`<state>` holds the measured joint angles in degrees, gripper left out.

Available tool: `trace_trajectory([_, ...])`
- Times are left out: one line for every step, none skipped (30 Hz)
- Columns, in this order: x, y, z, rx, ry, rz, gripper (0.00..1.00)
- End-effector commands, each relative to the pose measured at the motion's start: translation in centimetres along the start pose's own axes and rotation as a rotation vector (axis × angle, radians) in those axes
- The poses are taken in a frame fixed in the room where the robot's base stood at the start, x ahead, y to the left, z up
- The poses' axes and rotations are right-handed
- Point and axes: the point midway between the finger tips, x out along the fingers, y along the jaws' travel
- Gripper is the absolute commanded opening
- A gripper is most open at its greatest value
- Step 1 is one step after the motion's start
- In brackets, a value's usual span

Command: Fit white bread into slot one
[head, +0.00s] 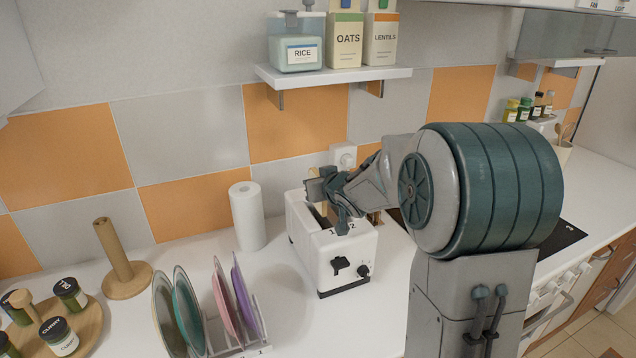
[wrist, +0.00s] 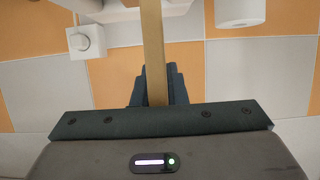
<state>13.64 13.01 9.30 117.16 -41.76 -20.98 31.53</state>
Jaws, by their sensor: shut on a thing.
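The white toaster (head: 336,262) stands on the counter against the tiled wall, with the marks 1 and 2 on its top front edge. My gripper (head: 332,194) is right above the toaster's top and is shut on a slice of bread (head: 328,209). In the wrist view the bread (wrist: 153,50) shows edge-on as a long tan strip between the fingers of my gripper (wrist: 153,92). My fingers and wrist hide most of the slice and the slots in the head view. I cannot tell how far the slice is inside a slot, or which one.
A paper towel roll (head: 246,216) stands left of the toaster. A plate rack (head: 262,340) with several plates is in front left. A wall shelf (head: 333,75) with food containers hangs above. A wall socket (head: 343,155) is behind the toaster.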

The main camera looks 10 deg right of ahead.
Motion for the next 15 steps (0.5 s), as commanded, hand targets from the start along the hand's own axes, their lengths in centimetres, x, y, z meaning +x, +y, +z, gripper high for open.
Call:
trace_trajectory([-0.03,0.00,-0.07,0.000,0.000,0.000,0.00])
trace_trajectory([-0.02,-0.01,-0.06,0.000,0.000,0.000,0.00])
trace_trajectory([-0.01,-0.01,-0.03,0.000,0.000,0.000,0.00])
trace_trajectory([-0.01,-0.01,-0.01,0.000,0.000,0.000,0.00])
trace_trajectory([0.00,-0.01,-0.01,0.000,0.000,0.000,0.00])
trace_trajectory([0.00,0.00,-0.01,0.000,0.000,0.000,0.00])
trace_trajectory([0.00,0.00,-0.01,0.000,0.000,0.000,0.00])
trace_trajectory([0.00,0.00,0.00,0.000,0.000,0.000,0.00])
trace_trajectory([0.00,0.00,0.01,0.000,0.000,0.000,0.00])
trace_trajectory([0.01,0.00,0.03,0.000,0.000,0.000,0.00])
trace_trajectory([0.03,0.00,0.06,0.000,0.000,0.000,0.00])
trace_trajectory([0.05,-0.01,0.12,0.000,0.000,0.000,0.00])
trace_trajectory([0.08,0.00,0.18,0.000,0.000,0.000,0.00])
trace_trajectory([0.10,0.00,0.24,0.001,0.000,0.000,0.00])
trace_trajectory([0.14,0.00,0.34,0.001,0.000,0.000,0.00])
